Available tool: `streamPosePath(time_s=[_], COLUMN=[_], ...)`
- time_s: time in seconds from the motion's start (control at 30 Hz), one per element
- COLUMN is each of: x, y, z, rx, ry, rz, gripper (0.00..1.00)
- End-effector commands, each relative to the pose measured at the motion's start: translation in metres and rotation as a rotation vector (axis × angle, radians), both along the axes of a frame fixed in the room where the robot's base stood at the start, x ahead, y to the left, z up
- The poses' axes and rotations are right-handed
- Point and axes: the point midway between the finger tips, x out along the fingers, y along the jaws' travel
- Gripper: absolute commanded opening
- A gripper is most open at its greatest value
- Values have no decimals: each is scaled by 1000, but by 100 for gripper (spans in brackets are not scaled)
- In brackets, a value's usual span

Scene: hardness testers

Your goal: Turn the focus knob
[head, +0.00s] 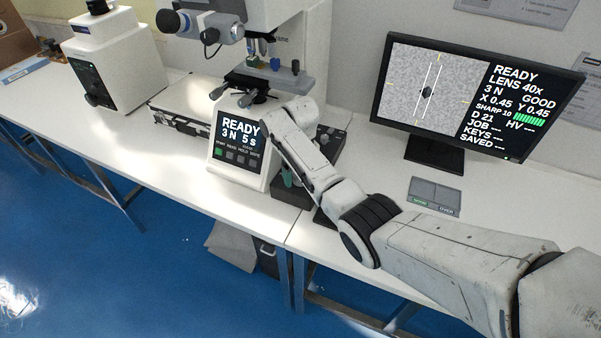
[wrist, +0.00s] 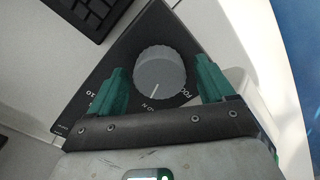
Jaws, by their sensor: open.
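The focus knob (wrist: 160,73) is a round grey ribbed knob with a pale pointer line. It sits on a dark panel (wrist: 150,30) with partly hidden white lettering. In the wrist view my gripper (wrist: 160,66) is open, with one green finger on each side of the knob and a visible gap at both sides. In the head view my gripper (head: 288,178) reaches down beside the tester (head: 235,150), and my arm hides the knob. The monitor (head: 475,90) reads READY, LENS 40x, GOOD and SHARP 10, with a dark mark between two white lines.
A second white machine (head: 110,60) and a dark-edged case (head: 180,105) stand at the left on the white bench (head: 90,130). A small grey pad (head: 435,193) lies before the monitor. A black keyboard (wrist: 95,12) lies near the panel. The bench front is mostly clear.

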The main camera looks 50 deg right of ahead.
Motion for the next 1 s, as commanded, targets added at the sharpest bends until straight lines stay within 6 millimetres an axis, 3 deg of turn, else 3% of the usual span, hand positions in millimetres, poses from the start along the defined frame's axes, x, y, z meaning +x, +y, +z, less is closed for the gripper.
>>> streamPosePath(time_s=[0.27, 0.7, 1.0], x=[1, 1, 0], y=[0, 0, 0], z=[19, 95, 108], rx=[-1, -1, 0], ry=[-4, -3, 0], rz=[0, 1, 0], gripper=[82, 82, 82])
